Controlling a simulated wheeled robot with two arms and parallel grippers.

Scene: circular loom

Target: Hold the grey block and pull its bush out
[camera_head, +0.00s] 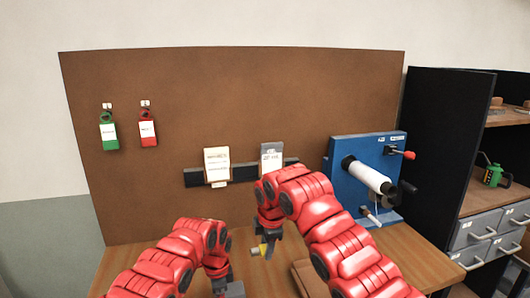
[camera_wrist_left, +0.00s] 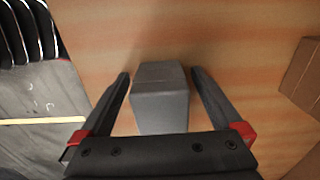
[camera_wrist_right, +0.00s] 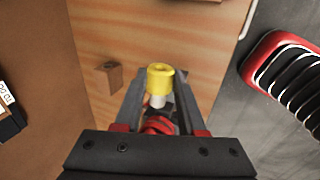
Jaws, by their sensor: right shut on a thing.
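The grey block (camera_wrist_left: 160,95) lies between the fingers of my left gripper (camera_wrist_left: 160,80) in the left wrist view. Those fingers are open, with a narrow gap on each side of the block. No bush shows on the faces of the block in view. My right gripper (camera_wrist_right: 160,85) is shut on a yellow piece with a pale stem (camera_wrist_right: 160,80); I cannot tell if it is the bush. My left gripper is at the bottom of the head view (camera_head: 230,288).
A blue machine with a white roll (camera_head: 372,178) stands at the right of the wooden table (camera_head: 130,262). A brown board (camera_head: 240,100) closes the back and carries green and red tags (camera_head: 147,132). A brown box (camera_head: 308,280) lies at the front right. Drawers (camera_head: 480,230) stand beyond.

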